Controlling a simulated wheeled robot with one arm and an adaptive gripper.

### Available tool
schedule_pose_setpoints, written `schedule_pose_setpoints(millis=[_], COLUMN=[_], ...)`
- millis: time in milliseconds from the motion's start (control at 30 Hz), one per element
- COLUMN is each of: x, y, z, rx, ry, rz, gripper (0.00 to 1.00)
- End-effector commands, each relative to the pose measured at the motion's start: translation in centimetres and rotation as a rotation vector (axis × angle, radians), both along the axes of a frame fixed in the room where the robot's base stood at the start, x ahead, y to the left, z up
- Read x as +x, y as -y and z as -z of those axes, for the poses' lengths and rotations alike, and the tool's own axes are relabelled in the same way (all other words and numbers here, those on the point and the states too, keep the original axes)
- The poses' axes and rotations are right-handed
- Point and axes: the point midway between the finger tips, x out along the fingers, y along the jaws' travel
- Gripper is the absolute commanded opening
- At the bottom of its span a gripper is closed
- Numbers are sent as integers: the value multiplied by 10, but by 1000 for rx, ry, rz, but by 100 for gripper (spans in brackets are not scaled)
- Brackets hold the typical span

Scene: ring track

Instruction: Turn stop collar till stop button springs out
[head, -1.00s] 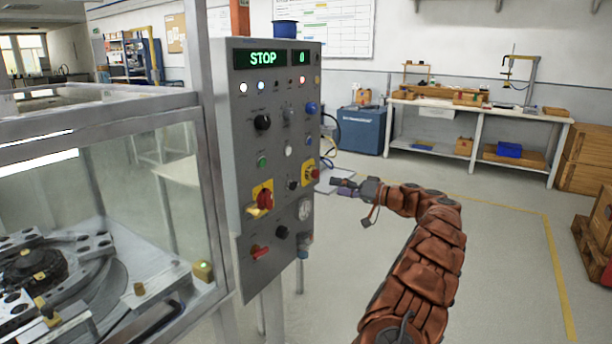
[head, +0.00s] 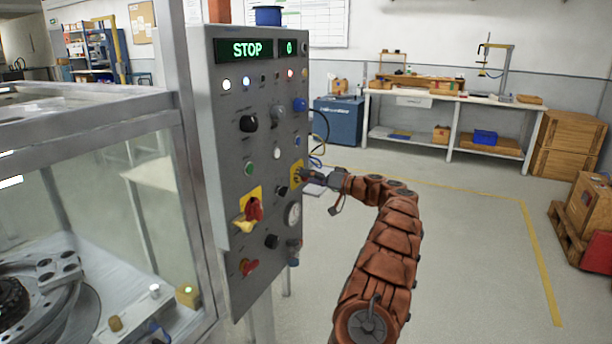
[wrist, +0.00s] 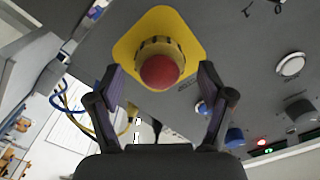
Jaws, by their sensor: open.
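My gripper (wrist: 168,88) is open, with one finger on either side below the button, and the button shows between the fingertips. I cannot tell whether either finger touches the collar. In the head view my gripper (head: 306,177) is at the right edge of the grey control panel (head: 213,130), over the yellow plate (head: 295,168), and largely hides the button. The panel display (head: 247,49) reads STOP and 0.
A red rotary switch on a yellow plate (head: 250,210) and a red knob (head: 249,267) sit lower on the panel. A glazed machine enclosure (head: 90,180) stands left.

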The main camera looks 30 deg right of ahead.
Motion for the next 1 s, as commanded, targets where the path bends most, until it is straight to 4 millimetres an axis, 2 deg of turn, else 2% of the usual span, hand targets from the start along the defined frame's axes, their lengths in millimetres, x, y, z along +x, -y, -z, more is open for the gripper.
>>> schedule_pose_setpoints(millis=[200,467,1000], x=[10,10,10], y=[-5,-4,-4], z=[0,0,0], rx=[0,1,1], ry=[1,0,0], rz=[2,3,3], gripper=[80,80,24])
